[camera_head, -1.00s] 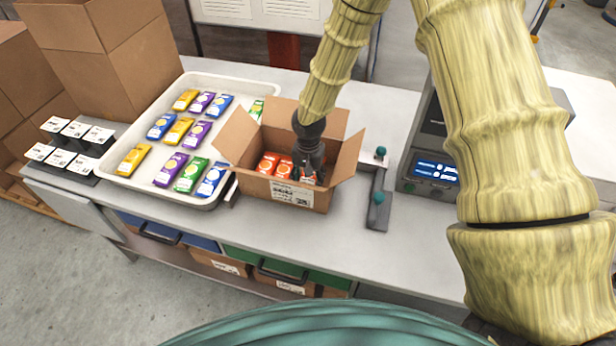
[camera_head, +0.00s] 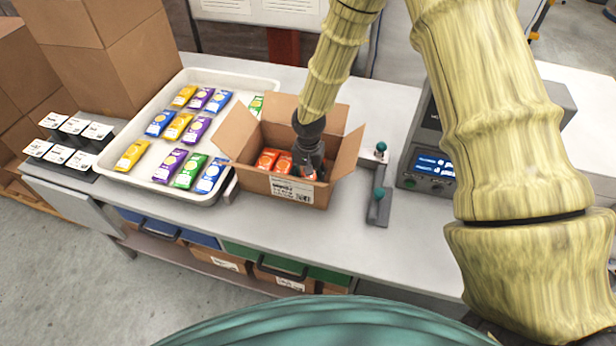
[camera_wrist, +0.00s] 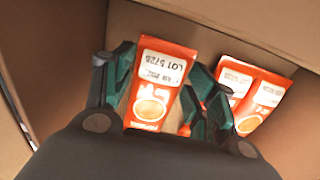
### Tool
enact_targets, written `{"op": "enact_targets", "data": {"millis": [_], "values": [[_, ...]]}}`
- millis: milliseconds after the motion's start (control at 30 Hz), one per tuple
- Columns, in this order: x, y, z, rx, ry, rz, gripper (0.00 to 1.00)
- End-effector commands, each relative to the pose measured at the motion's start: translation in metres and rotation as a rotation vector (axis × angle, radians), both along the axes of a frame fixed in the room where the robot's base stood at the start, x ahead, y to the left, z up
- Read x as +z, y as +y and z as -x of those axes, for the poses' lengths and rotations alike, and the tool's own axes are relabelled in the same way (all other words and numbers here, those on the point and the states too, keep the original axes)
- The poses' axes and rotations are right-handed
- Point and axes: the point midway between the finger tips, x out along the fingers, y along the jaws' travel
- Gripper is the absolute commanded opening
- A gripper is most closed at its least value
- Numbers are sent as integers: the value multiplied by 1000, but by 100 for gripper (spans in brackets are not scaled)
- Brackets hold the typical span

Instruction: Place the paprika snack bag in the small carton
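My gripper (camera_head: 308,172) reaches down inside the small carton (camera_head: 254,182). In the wrist view its teal fingers (camera_wrist: 160,85) stand on either side of an orange snack bag (camera_wrist: 160,85) with a white "LOT 5728" label. The bag lies close by the left finger, with a narrow gap by the right finger, so the gripper looks slightly open. Two more orange bags (camera_head: 267,159) lie in the carton to the left of my gripper. They also show at the right of the wrist view (camera_wrist: 260,100). The bag's underside and its contact with the carton floor are hidden.
A white tray (camera_head: 143,178) with yellow, purple, blue and green bags stands left of the carton. The carton's flaps are spread open around my gripper. A grey fixture with green knobs (camera_head: 379,195) and a scale with a lit display (camera_head: 432,166) stand to the right.

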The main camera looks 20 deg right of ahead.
Motion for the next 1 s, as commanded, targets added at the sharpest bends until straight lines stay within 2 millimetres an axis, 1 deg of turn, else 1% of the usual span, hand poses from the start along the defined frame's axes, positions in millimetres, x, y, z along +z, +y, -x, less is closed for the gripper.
{"op": "enact_targets", "data": {"millis": [33,67,367,467,600,667,1000], "values": [[0,0,0,0,0,0,71],[0,0,0,0,0,0,74],[1,0,0,0,-1,-1,74],[5,0,0,1,-1,-1,74],[18,0,-1,1,-3,-2,74],[19,0,-1,0,-4,0,74],[60,0,-1,-1,-3,-1,74]]}}
